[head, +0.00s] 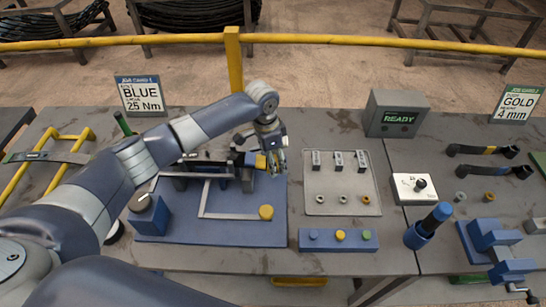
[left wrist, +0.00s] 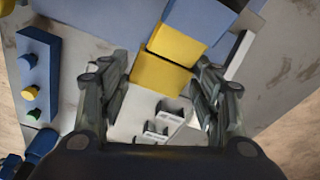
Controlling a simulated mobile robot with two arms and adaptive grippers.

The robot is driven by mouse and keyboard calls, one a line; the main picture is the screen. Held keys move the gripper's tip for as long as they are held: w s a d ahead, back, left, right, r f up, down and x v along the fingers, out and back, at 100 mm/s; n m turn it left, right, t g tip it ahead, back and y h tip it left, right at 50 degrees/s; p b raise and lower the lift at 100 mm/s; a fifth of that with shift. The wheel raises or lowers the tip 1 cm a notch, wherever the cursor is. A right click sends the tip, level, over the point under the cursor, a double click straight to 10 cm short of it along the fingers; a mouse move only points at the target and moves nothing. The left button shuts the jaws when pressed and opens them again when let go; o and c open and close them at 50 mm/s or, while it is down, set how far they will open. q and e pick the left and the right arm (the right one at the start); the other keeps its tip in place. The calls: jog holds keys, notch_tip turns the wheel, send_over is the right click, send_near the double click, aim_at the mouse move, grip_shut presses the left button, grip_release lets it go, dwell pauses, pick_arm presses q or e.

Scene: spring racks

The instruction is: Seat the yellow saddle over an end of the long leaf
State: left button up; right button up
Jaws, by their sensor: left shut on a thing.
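The yellow saddle (head: 261,162) is a small yellow block at the right end of the dark bar assembly on the blue fixture plate. In the left wrist view the saddle (left wrist: 160,78) shows two yellow faces between my fingers, against a blue block (left wrist: 205,16). My left gripper (head: 276,164) is shut on the saddle; its fingers stand on either side of it in the left wrist view (left wrist: 163,95). A long dark bar (head: 205,174), perhaps the long leaf, lies across the fixture. I cannot tell whether the saddle is around its end. My right gripper is not in view.
A grey tray (head: 325,183) with three clips and small rings lies right of the fixture plate (head: 240,229). A button box (head: 355,247) is in front. The READY box (head: 397,113) stands behind. Another grey bar (head: 70,158) rests across yellow stands at left.

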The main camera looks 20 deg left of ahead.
pick_arm(q)
jog(key=o, duration=1.2)
jog(key=o, duration=0.4)
jog(key=shift+o, duration=0.2)
